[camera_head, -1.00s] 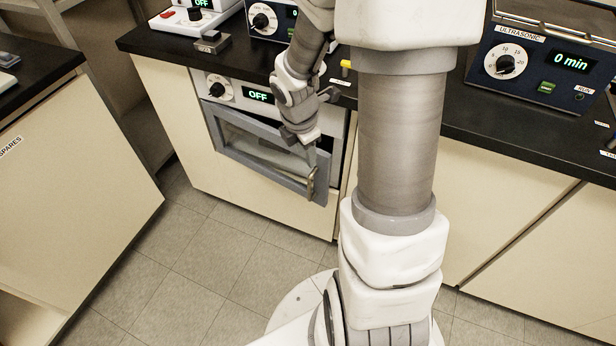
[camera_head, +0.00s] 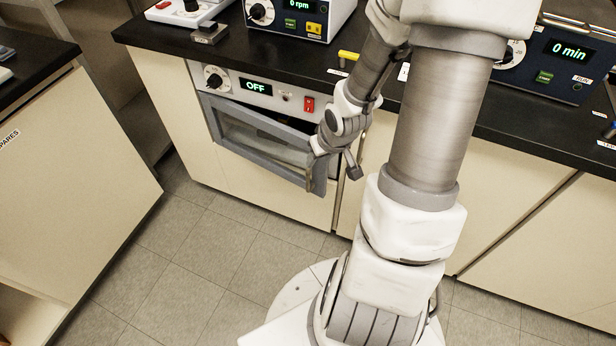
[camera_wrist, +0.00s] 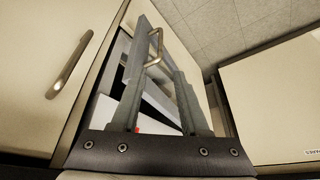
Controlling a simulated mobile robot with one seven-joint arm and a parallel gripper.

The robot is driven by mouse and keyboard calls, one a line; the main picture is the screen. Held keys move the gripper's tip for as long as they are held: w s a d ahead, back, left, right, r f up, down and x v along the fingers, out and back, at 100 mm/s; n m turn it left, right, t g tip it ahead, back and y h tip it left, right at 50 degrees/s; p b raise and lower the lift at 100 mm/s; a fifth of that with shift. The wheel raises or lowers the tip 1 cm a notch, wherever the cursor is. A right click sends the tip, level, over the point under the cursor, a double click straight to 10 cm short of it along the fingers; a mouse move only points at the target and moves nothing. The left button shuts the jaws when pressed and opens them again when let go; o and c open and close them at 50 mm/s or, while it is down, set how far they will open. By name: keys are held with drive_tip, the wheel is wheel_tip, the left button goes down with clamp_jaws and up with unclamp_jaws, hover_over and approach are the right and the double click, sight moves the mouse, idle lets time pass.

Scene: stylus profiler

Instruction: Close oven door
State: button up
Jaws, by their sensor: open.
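The oven door (camera_head: 262,146) is grey-framed with a window. It stands ajar on the cabinet front, its right edge swung out from the oven. Its metal handle (camera_head: 318,178) is at the right end, partly behind my gripper in the head view. My gripper (camera_head: 338,160) is beside the door's right edge, pointing down, open and empty. In the wrist view my gripper (camera_wrist: 160,80) shows its fingers apart, with the door handle (camera_wrist: 156,46) just beyond the tips. Whether a finger touches the door or handle cannot be told. The oven panel reads OFF (camera_head: 256,87).
The black worktop (camera_head: 300,65) above holds a 0 rpm device (camera_head: 300,20) and the ultrasonic unit (camera_head: 560,65). A cabinet handle (camera_wrist: 70,66) is left of my gripper in the wrist view. A spares cabinet (camera_head: 70,170) stands left; the floor (camera_head: 215,230) before the oven is clear.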

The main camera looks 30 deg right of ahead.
sight(309, 176)
drive_tip(key=b+x, duration=0.9)
drive_tip(key=x, duration=0.8)
drive_tip(key=shift+f, duration=0.1)
clamp_jaws()
idle(0.8)
